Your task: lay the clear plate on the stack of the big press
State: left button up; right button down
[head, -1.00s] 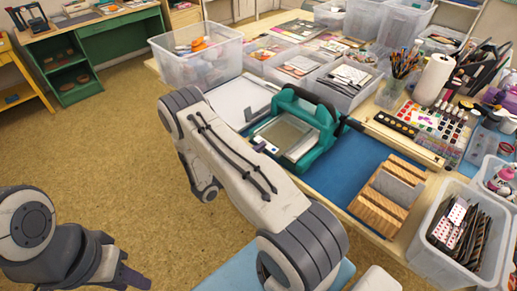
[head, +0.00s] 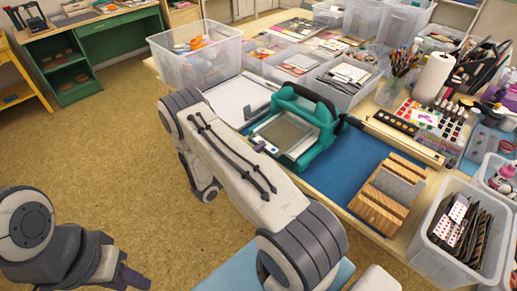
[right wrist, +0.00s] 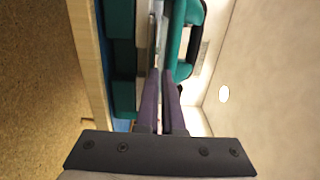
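The big press (head: 322,112) is teal with a dark handle and stands on the blue mat (head: 345,165). The clear plate (head: 284,134) shows as a grey see-through panel over the press's pale bed; whether it touches the stack is unclear. My left gripper (head: 135,278) is low at the left, away from the table.
A wooden block rack (head: 390,195) stands right of the press. A white board (head: 240,100) lies left of it. Clear bins (head: 197,60) line the back left, and a bin of cards (head: 462,235) is at the right. Blue mat between press and rack is free.

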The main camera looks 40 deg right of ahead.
jog(key=shift+f, duration=0.3)
jog(key=c, duration=1)
grip_release()
jog(key=shift+s+a, duration=0.2)
jog(key=shift+a, duration=2.3)
